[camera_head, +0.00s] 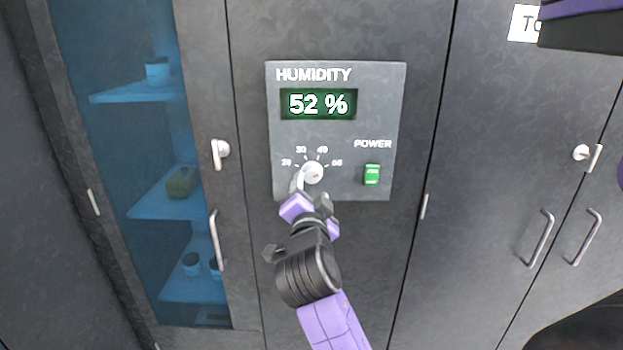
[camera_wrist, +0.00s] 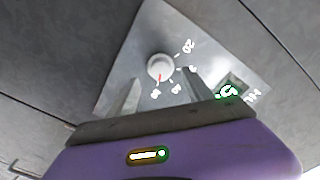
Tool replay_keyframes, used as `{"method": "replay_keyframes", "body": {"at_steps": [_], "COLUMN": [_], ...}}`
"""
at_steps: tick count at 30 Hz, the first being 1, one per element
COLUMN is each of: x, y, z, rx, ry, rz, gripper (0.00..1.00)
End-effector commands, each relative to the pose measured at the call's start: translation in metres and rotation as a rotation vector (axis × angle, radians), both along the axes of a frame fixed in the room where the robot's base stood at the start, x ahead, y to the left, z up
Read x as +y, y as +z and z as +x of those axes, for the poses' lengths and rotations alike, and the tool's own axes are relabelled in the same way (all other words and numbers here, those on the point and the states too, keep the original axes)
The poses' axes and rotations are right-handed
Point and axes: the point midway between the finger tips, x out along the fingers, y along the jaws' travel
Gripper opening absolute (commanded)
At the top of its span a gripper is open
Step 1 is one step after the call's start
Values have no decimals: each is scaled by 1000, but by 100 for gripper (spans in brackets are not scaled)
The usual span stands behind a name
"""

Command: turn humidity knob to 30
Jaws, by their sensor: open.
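The humidity knob (camera_head: 313,172) is a small round white dial low on the grey humidity panel (camera_head: 380,100), with number marks fanned above it. The green display (camera_head: 318,104) reads 52 %. In the wrist view the knob (camera_wrist: 160,66) has a red pointer line facing down, towards the high end of the scale. My gripper (camera_head: 310,192) is just below the knob in the head view. In the wrist view its two fingers (camera_wrist: 159,90) are spread, one towards each side of the knob, with gaps between; I see no contact. The gripper is empty.
A lit green power switch (camera_head: 372,174) sits right of the knob on the same panel. A glass-fronted cabinet (camera_head: 150,130) with shelves is at left, with a latch (camera_head: 220,150) and handle (camera_head: 216,240). Dark cabinet doors with handles (camera_head: 538,238) are at right.

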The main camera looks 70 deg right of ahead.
Motion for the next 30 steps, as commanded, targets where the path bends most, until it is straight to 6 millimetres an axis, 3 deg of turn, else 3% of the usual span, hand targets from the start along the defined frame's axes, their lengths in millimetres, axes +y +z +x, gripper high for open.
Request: {"method": "replay_keyframes", "body": {"at_steps": [9,21,22,30], "x": [-42,-51,-51,-50], "y": [2,0,0,0], "z": [17,21,21,21], "rx": [1,1,1,1], "ry": [0,2,1,1], "rz": [-2,-3,-2,-2], "gripper": [59,59,57,8]}}
